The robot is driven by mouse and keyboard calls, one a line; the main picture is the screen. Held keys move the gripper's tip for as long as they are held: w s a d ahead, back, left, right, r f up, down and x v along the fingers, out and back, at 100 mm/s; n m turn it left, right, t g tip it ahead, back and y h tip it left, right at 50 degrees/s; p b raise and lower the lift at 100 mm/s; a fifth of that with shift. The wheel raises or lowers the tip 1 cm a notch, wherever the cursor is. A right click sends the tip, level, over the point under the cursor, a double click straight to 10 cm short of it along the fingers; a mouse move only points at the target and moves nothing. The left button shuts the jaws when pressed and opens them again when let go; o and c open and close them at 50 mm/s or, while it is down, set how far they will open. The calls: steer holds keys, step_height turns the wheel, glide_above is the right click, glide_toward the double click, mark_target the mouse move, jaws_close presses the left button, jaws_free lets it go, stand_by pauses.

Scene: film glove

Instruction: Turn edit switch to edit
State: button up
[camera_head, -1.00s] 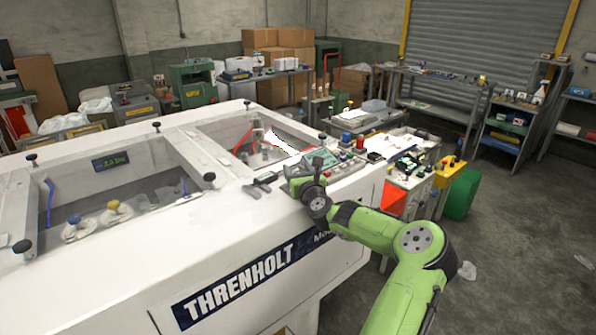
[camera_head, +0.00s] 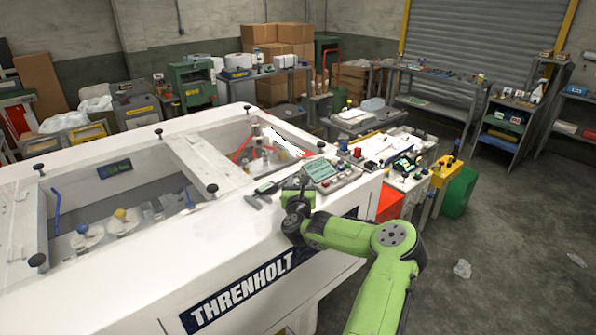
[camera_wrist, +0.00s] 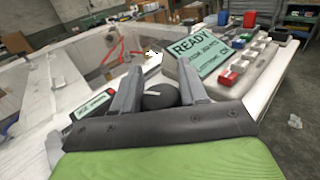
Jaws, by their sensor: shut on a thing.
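In the wrist view, a round black knob (camera_wrist: 160,97) with a white pointer line sits between the two grey fingers of my gripper (camera_wrist: 160,80). My gripper is shut on this knob. The white line lies roughly sideways, and no label beside the knob can be read. A control panel with a green screen reading READY (camera_wrist: 200,52) stands just right of the fingers. In the head view, my gripper (camera_head: 300,185) is at the left end of this panel (camera_head: 346,182), on the white machine's edge; the knob is hidden there.
A small dark device with a lit display (camera_wrist: 92,106) is close left of the fingers. Red, blue and white buttons (camera_wrist: 250,55) line the panel's right side. The white THRENHOLT machine (camera_head: 130,265) has open bays. A crowded cart (camera_head: 405,180) stands beyond the panel.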

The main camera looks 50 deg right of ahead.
steer(key=m+g+h+p, duration=0.1)
steer(key=g, duration=0.1)
steer(key=shift+m+g, duration=0.3)
steer(key=shift+m, duration=0.1)
steer(key=m+g, duration=0.1)
steer(key=m+g+h, duration=0.1)
steer(key=g+h, duration=0.1)
steer(key=g, duration=0.1)
steer(key=shift+s+d+f+m, duration=0.1)
steer(key=shift+s+m, duration=0.15)
steer(key=shift+m, duration=0.15)
steer(key=m+g, duration=0.1)
steer(key=g, duration=0.1)
steer(key=m+g+b, duration=0.1)
steer(key=g, duration=0.1)
steer(key=m+g+b, duration=0.1)
steer(key=m+g, duration=0.1)
steer(key=shift+s+g, duration=0.3)
steer(key=shift+s, duration=0.05)
steer(key=shift+s+m+g+y+b, duration=0.15)
steer(key=shift+m+g+b, duration=0.45)
steer(key=shift+g, duration=0.2)
steer(key=shift+s+m+g+y+b, duration=0.1)
steer(key=shift+m+g+y+b, duration=0.05)
steer(key=shift+m+g+b, duration=0.55)
steer(key=shift+g, duration=0.4)
steer(key=o, duration=1)
steer(key=shift+c, duration=0.2)
